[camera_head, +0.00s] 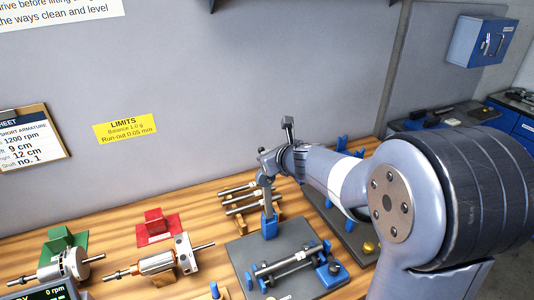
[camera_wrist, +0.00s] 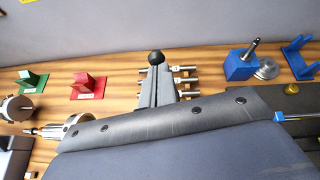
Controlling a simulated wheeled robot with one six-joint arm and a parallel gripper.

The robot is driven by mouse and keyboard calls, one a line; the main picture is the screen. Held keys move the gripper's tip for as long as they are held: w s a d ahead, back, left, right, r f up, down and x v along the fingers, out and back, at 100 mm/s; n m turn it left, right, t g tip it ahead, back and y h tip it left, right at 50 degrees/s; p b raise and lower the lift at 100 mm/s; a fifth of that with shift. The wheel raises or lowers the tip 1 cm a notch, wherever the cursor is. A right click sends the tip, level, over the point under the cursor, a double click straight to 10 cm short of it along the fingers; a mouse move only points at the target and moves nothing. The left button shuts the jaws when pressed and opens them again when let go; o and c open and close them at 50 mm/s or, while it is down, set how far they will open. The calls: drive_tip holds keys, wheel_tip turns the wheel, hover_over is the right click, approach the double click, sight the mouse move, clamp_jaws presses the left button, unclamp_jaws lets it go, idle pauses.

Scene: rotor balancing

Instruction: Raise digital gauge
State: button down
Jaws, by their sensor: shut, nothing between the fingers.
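My gripper (camera_head: 268,203) is shut and empty, pointing down over the workbench in the head view. Its closed grey fingers (camera_wrist: 158,82) also show in the wrist view, with a black ball (camera_wrist: 156,58) at their far end; I cannot tell whether they touch it. A blue block (camera_head: 269,226) stands just below the fingers in the head view, at the back of a dark plate (camera_head: 243,253). Another blue unit with a dark round part (camera_head: 329,271) sits at the plate's front right. I cannot tell for certain which part is the digital gauge.
Several metal shafts (camera_head: 238,197) lie behind the plate. A copper-wound rotor (camera_head: 157,262), a red stand (camera_head: 156,228) and a green stand (camera_head: 62,246) are to the left. A second dark plate with a brass knob (camera_head: 369,248) is to the right. The grey wall rises behind.

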drive_tip(key=shift+w+a+r+g+p, duration=0.15)
drive_tip(key=shift+w+a+g+p, duration=0.05)
drive_tip(key=shift+w+g+p, duration=0.15)
idle(0.6)
